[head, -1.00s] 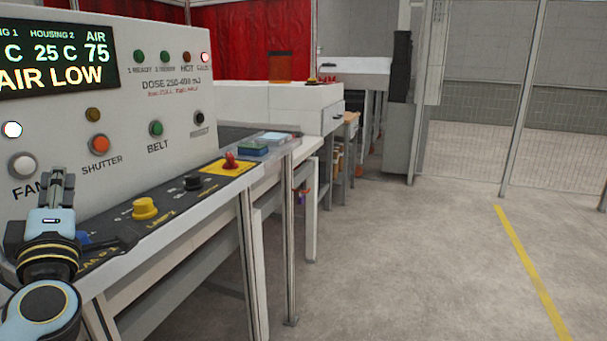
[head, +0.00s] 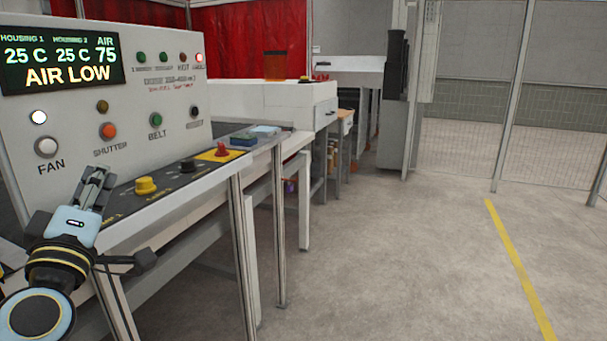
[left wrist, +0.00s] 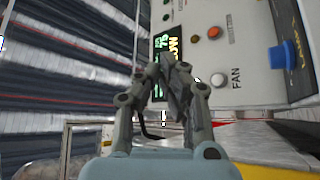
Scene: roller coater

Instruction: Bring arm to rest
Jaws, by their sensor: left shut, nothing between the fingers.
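My left gripper (head: 98,180) is at the left of the head view, in front of the lower part of the control panel (head: 150,95). It is shut and empty. In the left wrist view its fingers (left wrist: 168,65) are closed together, and the panel lies beyond them, turned on its side. The white FAN button (head: 47,147) is up and left of the gripper in the head view. It also shows in the left wrist view (left wrist: 218,80), to the right of the fingers and apart from them. My right gripper is not in view.
The console ledge carries a yellow knob (head: 146,185), a black knob (head: 188,165) and a red switch (head: 221,149). The display (head: 60,63) reads AIR LOW. Table legs (head: 241,250) stand below. Open concrete floor (head: 400,240) with a yellow line (head: 520,265) lies to the right.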

